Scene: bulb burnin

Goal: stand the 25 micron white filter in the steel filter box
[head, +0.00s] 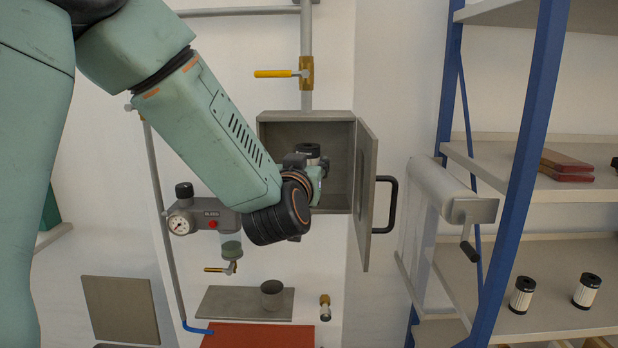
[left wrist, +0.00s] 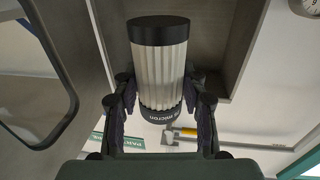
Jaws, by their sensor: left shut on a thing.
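My left gripper (head: 308,168) is at the opening of the steel filter box (head: 285,130), whose door (head: 365,195) stands open to the right. It is shut on a white pleated filter (left wrist: 158,75) with black end caps; its label shows "micron", but I cannot read the number clearly. In the head view only the dark top of the filter (head: 309,150) shows above my wrist, and it looks upright. My arm hides the lower left of the box. I cannot tell whether the filter touches the box floor. My right gripper is not in view.
The door's black handle (head: 390,205) juts out to the right. Two similar filters (head: 522,295) (head: 587,290) stand on the blue-framed shelf. A grey regulator with a gauge (head: 180,222) is left of my wrist. A yellow-handled valve (head: 275,74) is above the box.

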